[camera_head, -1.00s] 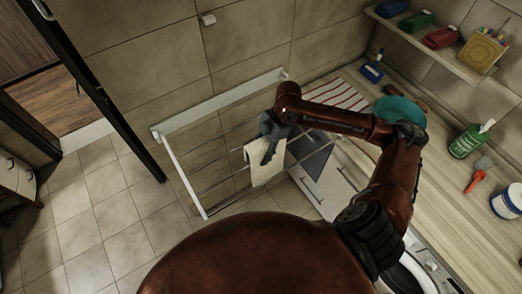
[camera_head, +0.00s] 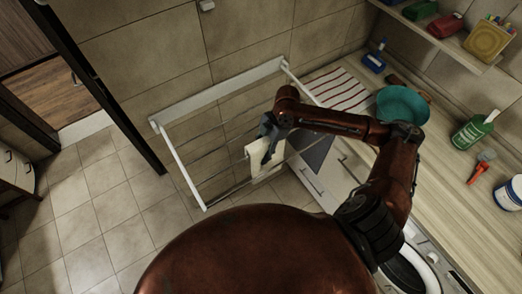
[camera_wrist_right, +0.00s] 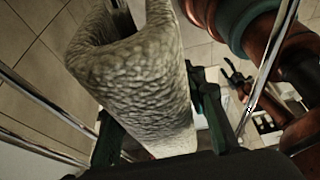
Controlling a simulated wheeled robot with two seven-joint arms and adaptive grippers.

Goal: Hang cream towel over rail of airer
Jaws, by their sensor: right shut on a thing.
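The cream towel (camera_head: 254,163) hangs folded from my right gripper (camera_head: 267,147) over the right part of the airer. In the right wrist view the textured towel (camera_wrist_right: 135,85) lies between the dark fingers of my right gripper (camera_wrist_right: 158,125), which is shut on it. The airer (camera_head: 184,179) is a white frame with thin metal rails, at the tiled wall. Metal rails (camera_wrist_right: 262,75) pass on both sides of the towel in the wrist view. I cannot tell whether the towel touches or straddles a rail. My left gripper is not seen in the head view.
The counter to the right holds a striped cloth (camera_head: 343,88), a teal bowl (camera_head: 402,104), a green bottle (camera_head: 470,133) and a white tub (camera_head: 510,194). A shelf (camera_head: 440,40) is above it. Open tiled floor (camera_head: 95,215) lies to the left.

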